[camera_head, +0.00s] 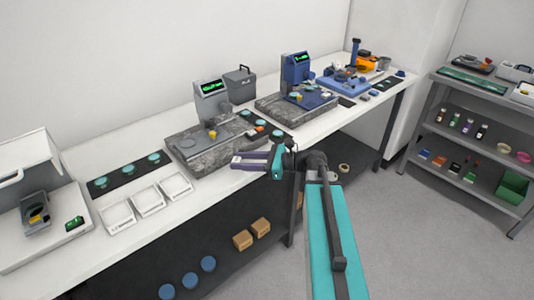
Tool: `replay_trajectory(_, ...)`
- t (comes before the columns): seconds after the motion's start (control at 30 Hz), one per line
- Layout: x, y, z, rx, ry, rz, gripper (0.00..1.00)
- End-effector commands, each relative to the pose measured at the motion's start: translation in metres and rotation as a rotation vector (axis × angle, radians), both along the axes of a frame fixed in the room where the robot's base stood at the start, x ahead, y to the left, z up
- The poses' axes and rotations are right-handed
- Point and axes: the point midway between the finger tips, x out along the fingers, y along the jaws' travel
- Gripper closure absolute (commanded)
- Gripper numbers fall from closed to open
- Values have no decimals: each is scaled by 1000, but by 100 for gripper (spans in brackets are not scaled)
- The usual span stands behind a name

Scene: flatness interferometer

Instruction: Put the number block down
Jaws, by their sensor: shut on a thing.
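My gripper (238,160) reaches left from the arm over the front edge of the long white bench. Its purple-grey fingers are shut on a small pale thing at their tips, which I take to be the number block (236,158). The fingers mostly hide it, and no number can be read on it. From this view I cannot tell how high it is above the bench. The gripper is just in front of the right end of the left grey granite plate (190,160).
Two instruments with green displays (211,101) (296,68) stand on granite plates. Three white square trays (148,200) and a dark mat with teal discs (126,175) lie to the left. A white open case (30,185) stands far left. A shelf rack (480,110) is at right.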

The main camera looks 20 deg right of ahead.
Motion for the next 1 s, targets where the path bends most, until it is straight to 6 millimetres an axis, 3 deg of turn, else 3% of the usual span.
replay_trajectory(0.1,-3,38,-4,0,0,30,88)
replay_trajectory(0.3,-5,74,-9,-1,0,38,88)
replay_trajectory(1.0,-1,77,-10,-1,0,12,88)
